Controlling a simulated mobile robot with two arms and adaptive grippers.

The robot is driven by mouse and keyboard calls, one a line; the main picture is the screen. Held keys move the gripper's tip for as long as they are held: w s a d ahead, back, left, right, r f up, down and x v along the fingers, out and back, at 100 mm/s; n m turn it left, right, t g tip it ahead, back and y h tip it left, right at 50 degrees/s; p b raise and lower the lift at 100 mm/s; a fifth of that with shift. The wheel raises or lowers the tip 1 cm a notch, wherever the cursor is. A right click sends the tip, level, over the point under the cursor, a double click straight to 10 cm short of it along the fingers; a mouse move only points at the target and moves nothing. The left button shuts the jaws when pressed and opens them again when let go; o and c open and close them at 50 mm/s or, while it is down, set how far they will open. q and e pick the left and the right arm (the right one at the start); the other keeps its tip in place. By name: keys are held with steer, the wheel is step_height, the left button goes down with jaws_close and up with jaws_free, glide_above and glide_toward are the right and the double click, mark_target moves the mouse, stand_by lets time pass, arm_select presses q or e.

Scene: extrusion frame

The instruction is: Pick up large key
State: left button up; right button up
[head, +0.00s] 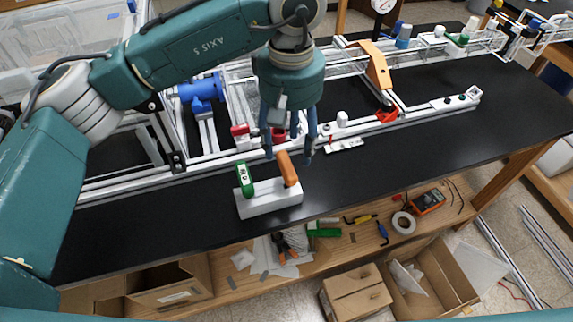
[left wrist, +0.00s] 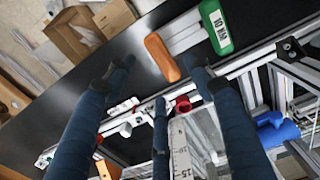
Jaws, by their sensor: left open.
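A white block (head: 268,201) stands on the black tabletop and holds two upright handled pieces. One has a green handle (head: 244,178) with a white label, the other an orange handle (head: 287,168). I cannot tell which is the large key. In the left wrist view the green handle (left wrist: 216,28) is at upper right and the orange handle (left wrist: 161,57) is near the middle. My left gripper (head: 288,152) is open and empty, just over the orange handle. In the left wrist view its spread fingers (left wrist: 160,72) lie on either side of the orange handle. My right gripper is not in view.
An aluminium extrusion frame (head: 130,174) runs along the table behind the block, with a blue part (head: 202,90) and red parts (head: 240,130) on it. A white strip (head: 344,145) lies right of the gripper. The tabletop to the right is mostly clear.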

mark_target(290, 163)
arm_select(q)
steer(key=shift+f, duration=0.35)
step_height(290, 163, down, 5)
steer(key=p, duration=0.3)
steer(key=shift+s+f, duration=0.1)
steer(key=shift+f, duration=0.1)
steer(key=shift+f+b, duration=0.15)
steer(key=shift+b, duration=0.15)
steer(key=shift+f+b, duration=0.15)
steer(key=shift+b, duration=0.25)
steer(key=c, duration=1.3)
